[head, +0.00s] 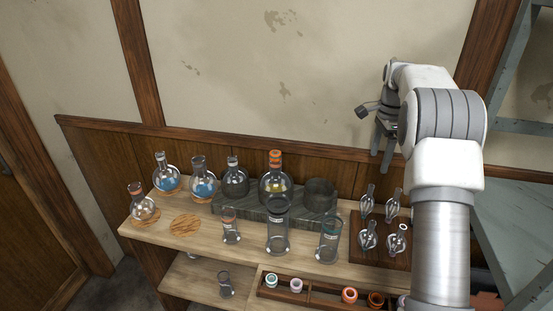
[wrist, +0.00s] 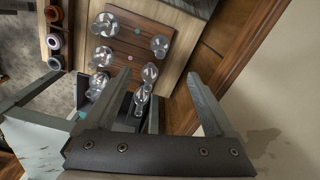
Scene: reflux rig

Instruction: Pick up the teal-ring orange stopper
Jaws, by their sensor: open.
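Several small stoppers sit in the compartments of a long dark wooden tray (head: 315,292) at the front of the bench. One has a teal ring (head: 271,280), one is whitish (head: 296,285), one is orange (head: 349,295) and one is darker orange-brown (head: 376,299). I cannot tell for sure which is the teal-ring orange stopper. In the wrist view a few stoppers show at the upper left, one of them orange-brown (wrist: 54,14). My gripper (head: 381,158) is open and empty, raised near the back wall. Its fingers (wrist: 160,74) point past the flask board, away from the stoppers.
Cylinders, round flasks with blue liquid and a grey stand (head: 245,210) fill the rest. A grey-green metal frame (head: 520,215) stands at the right.

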